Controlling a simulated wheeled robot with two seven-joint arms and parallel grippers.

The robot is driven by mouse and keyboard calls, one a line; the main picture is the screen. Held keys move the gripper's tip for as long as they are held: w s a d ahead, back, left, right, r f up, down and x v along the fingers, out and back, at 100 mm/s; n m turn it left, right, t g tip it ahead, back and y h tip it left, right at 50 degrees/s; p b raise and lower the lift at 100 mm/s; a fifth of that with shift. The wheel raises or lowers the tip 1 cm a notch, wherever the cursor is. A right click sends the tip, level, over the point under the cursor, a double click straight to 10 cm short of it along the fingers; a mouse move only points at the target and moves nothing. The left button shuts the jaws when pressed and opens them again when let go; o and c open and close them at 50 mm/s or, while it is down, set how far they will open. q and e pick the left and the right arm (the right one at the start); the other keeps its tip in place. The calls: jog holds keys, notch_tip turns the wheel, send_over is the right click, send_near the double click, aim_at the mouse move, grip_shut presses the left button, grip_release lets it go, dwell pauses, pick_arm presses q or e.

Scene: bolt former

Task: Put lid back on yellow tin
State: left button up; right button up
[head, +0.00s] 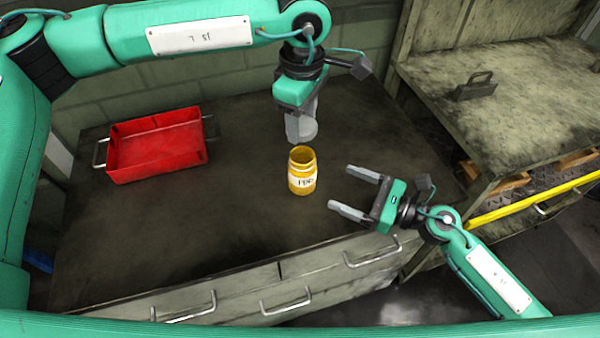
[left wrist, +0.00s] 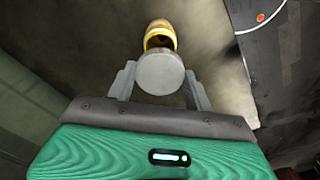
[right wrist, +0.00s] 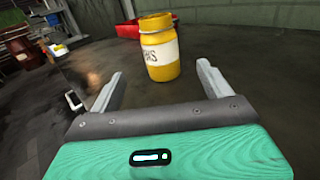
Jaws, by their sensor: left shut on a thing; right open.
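The yellow tin (head: 302,183) stands upright and open-topped on the dark workbench, with a white label on its side. It also shows in the right wrist view (right wrist: 161,62) and in the left wrist view (left wrist: 160,33). My left gripper (head: 301,128) points down just above and behind the tin. It is shut on a round grey lid (left wrist: 160,73), held between its fingers and apart from the tin. My right gripper (head: 345,190) is open and empty, to the right of the tin, with its fingers pointing toward it. The tin is not between those fingers.
A red tray (head: 157,147) with metal handles sits at the left of the workbench (head: 200,225). Drawers with handles (head: 286,300) run along its front. A second bench (head: 500,90) with a dark metal object (head: 476,87) stands at the right. The bench around the tin is clear.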

pick_arm(q)
jog(key=shift+d, duration=0.1)
pick_arm(e)
jog(key=x, duration=1.1)
jog(key=shift+w+a, duration=0.1)
jog(key=shift+a, duration=0.15)
jog(key=shift+c, duration=0.2)
jog(key=c, duration=1.4)
pick_arm(q)
send_over(303, 148)
jog(key=s, duration=0.2)
jog(key=shift+s+f, duration=0.2)
jog(key=shift+f, duration=2.25)
pick_arm(e)
jog(key=shift+c, duration=0.2)
pick_arm(q)
jog(key=shift+f, duration=0.9)
jog(key=shift+f, duration=0.55)
